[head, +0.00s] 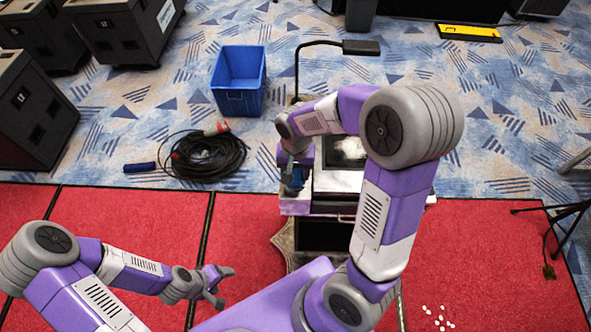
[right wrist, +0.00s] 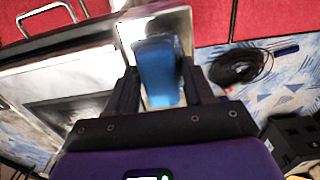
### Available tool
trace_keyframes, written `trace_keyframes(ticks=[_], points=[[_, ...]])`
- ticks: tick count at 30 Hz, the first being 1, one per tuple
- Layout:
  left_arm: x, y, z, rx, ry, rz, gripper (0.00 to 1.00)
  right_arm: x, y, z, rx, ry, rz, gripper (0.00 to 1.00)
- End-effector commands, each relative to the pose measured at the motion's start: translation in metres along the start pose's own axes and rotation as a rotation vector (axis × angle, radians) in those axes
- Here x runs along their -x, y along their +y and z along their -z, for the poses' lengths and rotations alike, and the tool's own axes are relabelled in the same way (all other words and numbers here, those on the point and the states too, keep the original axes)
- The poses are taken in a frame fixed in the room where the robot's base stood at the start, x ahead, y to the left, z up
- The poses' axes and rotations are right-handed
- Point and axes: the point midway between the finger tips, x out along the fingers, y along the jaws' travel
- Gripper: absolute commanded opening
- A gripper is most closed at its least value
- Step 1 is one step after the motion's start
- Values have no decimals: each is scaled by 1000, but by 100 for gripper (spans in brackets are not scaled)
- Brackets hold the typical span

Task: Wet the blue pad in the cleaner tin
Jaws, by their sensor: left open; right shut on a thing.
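My right gripper (head: 293,176) is shut on the blue pad (right wrist: 158,72), which sits between its fingers in the right wrist view. In the head view the pad shows only as a small dark blue patch by the fingers. The gripper is over the left side of a cart (head: 318,207). A pale, shiny metal surface (right wrist: 178,22) lies behind the pad; I cannot tell whether it is the cleaner tin, or whether the pad touches it. My left gripper (head: 221,286) is open and empty above the red carpet.
A blue bin (head: 239,82), a coiled black cable (head: 207,155) and a small blue bar (head: 139,167) lie left of the cart. Black cases (head: 35,108) stand at far left. A tripod foot (head: 560,215) is at right, with white bits (head: 438,318) on the carpet.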

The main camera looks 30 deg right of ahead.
Motion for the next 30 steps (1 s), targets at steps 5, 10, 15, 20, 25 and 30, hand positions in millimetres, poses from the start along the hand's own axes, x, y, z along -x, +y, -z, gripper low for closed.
trace_keyframes(ticks=[5,10,15,20,25,30], points=[[0,0,0,0,0,0,70,0,0,0,0,0,0,28],[0,0,0,0,0,0,70,0,0,0,0,0,0,28],[0,0,0,0,0,0,70,0,0,0,0,0,0,28],[-2,-1,0,0,0,0,70,-2,0,0,0,0,0,28],[-4,-1,0,0,0,0,70,-4,0,0,0,0,0,28],[-5,-2,0,0,0,0,70,-7,0,0,0,0,0,28]])
